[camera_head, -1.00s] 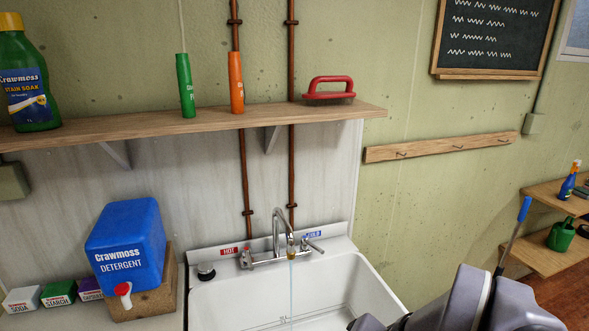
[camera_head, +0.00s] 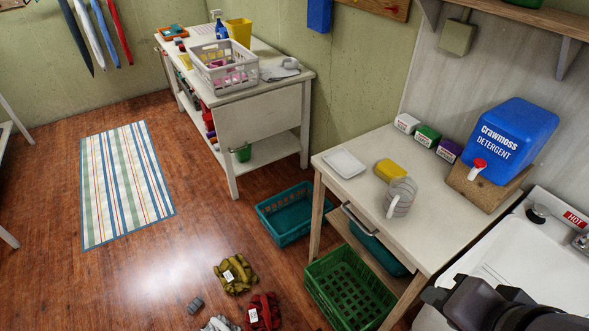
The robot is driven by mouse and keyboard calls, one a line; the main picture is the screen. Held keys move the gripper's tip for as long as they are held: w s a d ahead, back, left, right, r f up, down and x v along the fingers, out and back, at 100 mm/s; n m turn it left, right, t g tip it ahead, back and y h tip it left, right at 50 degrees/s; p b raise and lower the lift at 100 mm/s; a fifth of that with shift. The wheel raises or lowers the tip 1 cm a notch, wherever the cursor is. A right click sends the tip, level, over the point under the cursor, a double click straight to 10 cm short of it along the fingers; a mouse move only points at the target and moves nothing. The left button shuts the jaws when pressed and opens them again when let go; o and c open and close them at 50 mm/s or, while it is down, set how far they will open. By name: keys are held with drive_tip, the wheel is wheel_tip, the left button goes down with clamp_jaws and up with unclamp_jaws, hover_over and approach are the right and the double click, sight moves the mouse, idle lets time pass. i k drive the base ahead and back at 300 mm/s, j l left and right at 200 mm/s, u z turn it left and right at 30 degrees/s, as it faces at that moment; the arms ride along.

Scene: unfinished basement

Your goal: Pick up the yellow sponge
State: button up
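A yellow sponge (camera_head: 391,169) lies flat on the white-topped table (camera_head: 356,196) left of the sink. It is between a white dish and a grey striped mug or jug, apart from the small boxes behind it. My dark arm shows at the bottom right, over the sink's front edge, well to the right of and nearer than the sponge. My gripper's fingertips are not visible, so its opening is hidden.
The white dish (camera_head: 345,163), striped mug (camera_head: 400,198), small boxes (camera_head: 427,136) and blue detergent jug (camera_head: 511,141) surround the sponge. Green (camera_head: 349,287) and teal (camera_head: 288,213) crates stand on the floor. Crumpled clothes (camera_head: 236,274) lie on the floor.

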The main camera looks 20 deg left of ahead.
sight(387, 171)
drive_tip(key=u, duration=0.4)
drive_tip(key=i+j+z, duration=0.15)
drive_tip(key=i+j, duration=0.55)
drive_tip(key=i+j+z, duration=0.1)
drive_tip(key=i+j, duration=0.5)
drive_tip(key=j, duration=0.15)
